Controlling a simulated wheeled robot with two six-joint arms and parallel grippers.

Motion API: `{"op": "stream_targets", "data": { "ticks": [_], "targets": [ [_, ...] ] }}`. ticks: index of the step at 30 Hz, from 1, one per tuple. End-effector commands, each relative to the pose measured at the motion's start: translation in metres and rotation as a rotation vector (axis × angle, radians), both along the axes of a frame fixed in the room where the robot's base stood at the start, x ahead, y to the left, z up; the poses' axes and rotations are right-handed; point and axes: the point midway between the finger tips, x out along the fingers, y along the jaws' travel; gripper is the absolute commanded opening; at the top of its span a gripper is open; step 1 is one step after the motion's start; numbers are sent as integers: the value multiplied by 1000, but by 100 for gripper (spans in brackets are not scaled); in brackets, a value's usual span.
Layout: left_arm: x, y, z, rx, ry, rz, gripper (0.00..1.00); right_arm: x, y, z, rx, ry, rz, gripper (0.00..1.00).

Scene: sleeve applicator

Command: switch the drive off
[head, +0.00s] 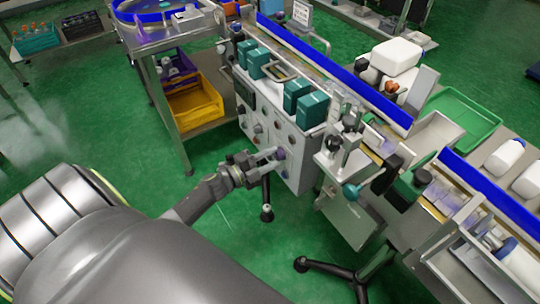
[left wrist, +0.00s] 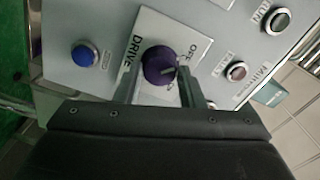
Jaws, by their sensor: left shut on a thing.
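The drive switch is a round dark purple knob (left wrist: 158,65) on a white plate lettered DRIVE, with OFF printed at its upper right in the left wrist view. A second label is partly covered by a finger. In the head view the left gripper (head: 273,156) reaches the front of the grey control cabinet (head: 301,172), at the purple knob (head: 281,153). My right gripper is not in view.
A blue button (left wrist: 84,55), a reddish button (left wrist: 237,71) and a dark RUN button (left wrist: 277,19) sit near the knob. Teal boxes (head: 312,110) stand on the cabinet. A black-footed stand (head: 266,213) is just below my left gripper. Green floor is free at the left.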

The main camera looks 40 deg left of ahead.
Motion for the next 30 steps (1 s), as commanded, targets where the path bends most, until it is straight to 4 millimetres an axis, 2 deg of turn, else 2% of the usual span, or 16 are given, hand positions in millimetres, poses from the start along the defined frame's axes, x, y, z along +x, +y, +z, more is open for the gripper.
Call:
{"op": "stream_targets", "data": {
  "ticks": [15,16,21,30],
  "targets": [
    [0,0,-1,-22,9,1,13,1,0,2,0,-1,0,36],
    [0,0,-1,-22,9,1,37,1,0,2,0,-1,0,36],
    [0,0,0,-21,9,1,57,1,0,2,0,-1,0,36],
    [0,0,0,-19,8,0,57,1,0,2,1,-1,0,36]
  ]
}}
